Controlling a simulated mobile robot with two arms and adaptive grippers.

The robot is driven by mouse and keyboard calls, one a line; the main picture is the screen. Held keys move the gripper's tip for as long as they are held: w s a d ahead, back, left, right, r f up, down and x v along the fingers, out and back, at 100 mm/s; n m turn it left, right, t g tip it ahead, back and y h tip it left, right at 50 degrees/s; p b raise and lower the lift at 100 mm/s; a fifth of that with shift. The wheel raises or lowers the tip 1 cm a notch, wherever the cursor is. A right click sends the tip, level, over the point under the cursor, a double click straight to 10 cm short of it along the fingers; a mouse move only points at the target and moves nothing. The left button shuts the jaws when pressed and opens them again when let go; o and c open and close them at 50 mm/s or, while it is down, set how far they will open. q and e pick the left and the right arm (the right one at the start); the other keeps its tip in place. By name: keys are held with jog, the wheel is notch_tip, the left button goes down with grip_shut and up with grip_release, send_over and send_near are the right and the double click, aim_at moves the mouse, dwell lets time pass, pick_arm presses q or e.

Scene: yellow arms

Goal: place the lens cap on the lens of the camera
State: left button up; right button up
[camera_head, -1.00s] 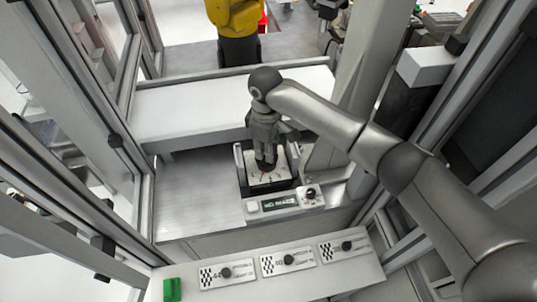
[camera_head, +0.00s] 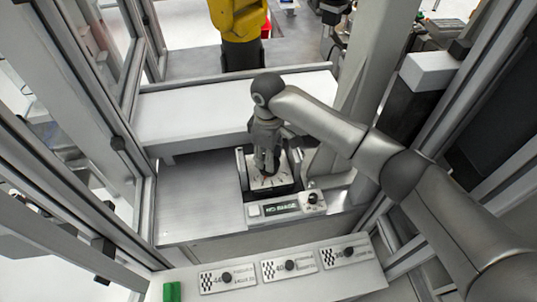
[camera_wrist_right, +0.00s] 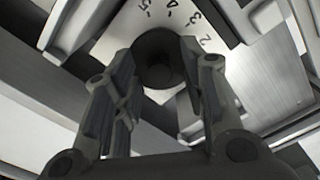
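My right gripper (camera_head: 265,172) points down over the dial plate (camera_head: 281,182) of a box device with a "NO IMAGE" display (camera_head: 283,209). In the right wrist view, its two fingers (camera_wrist_right: 157,62) stand apart on either side of a short dark round piece (camera_wrist_right: 157,72) at the middle of the numbered white plate (camera_wrist_right: 200,42). I cannot tell whether this piece is the lens, the cap or both. Finger contact with it is unclear. No separate lens cap can be made out. My left gripper is not in view.
A front ledge carries three checkered label plates with black knobs (camera_head: 227,277) and a green block (camera_head: 172,291). A white shelf (camera_head: 200,115) lies behind the device. Bare metal surface (camera_head: 195,195) is free at its left. Frame posts stand at both sides.

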notch_tip(320, 180, up, 12)
jog(key=b, duration=0.3)
jog(key=shift+r, duration=0.15)
